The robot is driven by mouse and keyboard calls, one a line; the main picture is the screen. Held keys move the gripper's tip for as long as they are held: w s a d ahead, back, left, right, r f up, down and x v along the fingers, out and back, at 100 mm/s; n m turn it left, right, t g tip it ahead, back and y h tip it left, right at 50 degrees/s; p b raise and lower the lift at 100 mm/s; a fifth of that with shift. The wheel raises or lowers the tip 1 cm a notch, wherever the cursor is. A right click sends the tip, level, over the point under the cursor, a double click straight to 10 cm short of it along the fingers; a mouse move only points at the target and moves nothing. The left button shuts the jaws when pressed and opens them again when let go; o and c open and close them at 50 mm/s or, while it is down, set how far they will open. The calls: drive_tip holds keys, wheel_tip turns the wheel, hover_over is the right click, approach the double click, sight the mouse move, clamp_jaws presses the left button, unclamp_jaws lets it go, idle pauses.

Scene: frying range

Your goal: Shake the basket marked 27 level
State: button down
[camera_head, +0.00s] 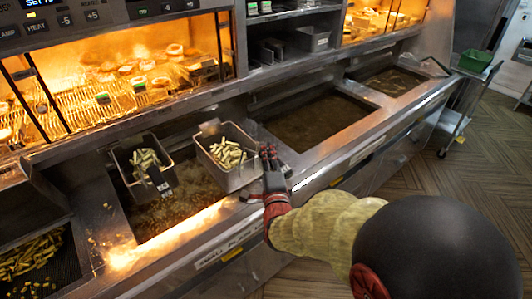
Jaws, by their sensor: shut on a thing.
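Two metal fry baskets are at the left fryer vat (175,212), both holding pale green-yellow cut pieces. The right basket (240,178) is silver and sits at the vat's right side, its right wall close to the rim. The left basket (126,172) is darker and stands apart from it, with a small label on its front too small to read. I cannot read 27 on either basket. My gripper (268,158) is at the right basket's front right corner, shut on its handle. The fingers hide most of the handle. Whether the basket is exactly level is hard to tell.
Bubbling oil fills the left vat. Two more vats (318,118) lie to the right with no basket in them. A dark tray of green pieces (35,262) is at lower left. Heated shelves (120,85) stand behind. A green bin (475,61) is on a cart at right.

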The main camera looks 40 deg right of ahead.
drive_tip(key=s, duration=0.3)
drive_tip(key=shift+d+r, duration=0.1)
drive_tip(key=shift+d, duration=0.1)
drive_tip(key=shift+a+r, duration=0.15)
drive_tip(key=shift+a, duration=0.05)
drive_tip(key=shift+w+d+f, duration=0.1)
drive_tip(key=shift+w+f, duration=0.1)
drive_tip(key=shift+w, duration=0.9)
drive_tip(key=shift+w+f, duration=0.2)
drive_tip(key=shift+w, duration=0.9)
drive_tip(key=shift+s+a+r, duration=0.2)
drive_tip(key=shift+s+r, duration=0.2)
drive_tip(key=shift+s, duration=0.4)
drive_tip(key=shift+w+f, duration=0.2)
drive_tip(key=shift+w, duration=0.3)
drive_tip(key=shift+s+r, duration=0.1)
drive_tip(key=shift+s, duration=0.2)
drive_tip(key=shift+w+d, duration=0.1)
drive_tip(key=shift+w, duration=0.05)
